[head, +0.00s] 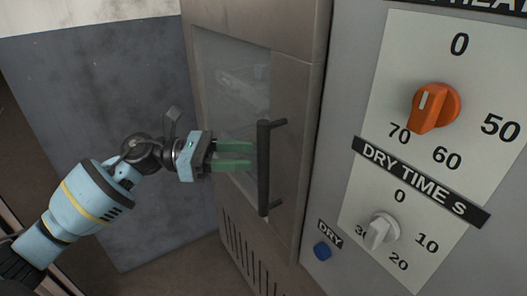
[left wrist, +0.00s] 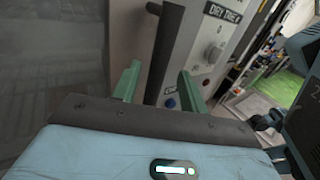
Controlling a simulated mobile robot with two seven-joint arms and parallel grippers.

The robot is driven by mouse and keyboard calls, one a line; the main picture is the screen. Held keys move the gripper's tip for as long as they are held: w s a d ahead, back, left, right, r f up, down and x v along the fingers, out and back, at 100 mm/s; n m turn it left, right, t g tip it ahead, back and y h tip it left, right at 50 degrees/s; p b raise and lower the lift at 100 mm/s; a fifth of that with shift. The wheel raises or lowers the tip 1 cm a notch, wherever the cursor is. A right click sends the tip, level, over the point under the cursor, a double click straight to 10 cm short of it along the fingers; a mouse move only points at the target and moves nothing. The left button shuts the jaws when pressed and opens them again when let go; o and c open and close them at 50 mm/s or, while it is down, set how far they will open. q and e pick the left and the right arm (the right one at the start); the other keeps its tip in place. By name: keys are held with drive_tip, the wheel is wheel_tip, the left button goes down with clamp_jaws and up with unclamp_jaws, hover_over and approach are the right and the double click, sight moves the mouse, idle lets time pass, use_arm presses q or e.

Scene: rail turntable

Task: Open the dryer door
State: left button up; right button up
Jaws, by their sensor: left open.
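The dryer door (head: 290,40) is a brown metal panel with a glass window (head: 222,75), and it looks shut. Its dark vertical bar handle (head: 264,165) stands off the door on its right side. My left gripper (head: 250,155) is open, with green fingers pointing right at the handle's upper middle. In the left wrist view the handle (left wrist: 165,50) rises between the two green fingertips (left wrist: 160,80). I cannot tell whether the fingers touch it. My right gripper is not clearly in view.
Right of the door is a grey control panel with an orange knob (head: 434,107), a white dry-time knob (head: 381,232) and a blue button (head: 322,251) near the handle's lower end. A dark grey wall panel (head: 100,110) stands to the left. Vent slots (head: 250,255) lie below the window.

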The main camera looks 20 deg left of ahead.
sight(263, 155)
use_arm(q)
drive_tip(key=shift+p+x, duration=0.6)
drive_tip(key=shift+x, duration=1.95)
clamp_jaws()
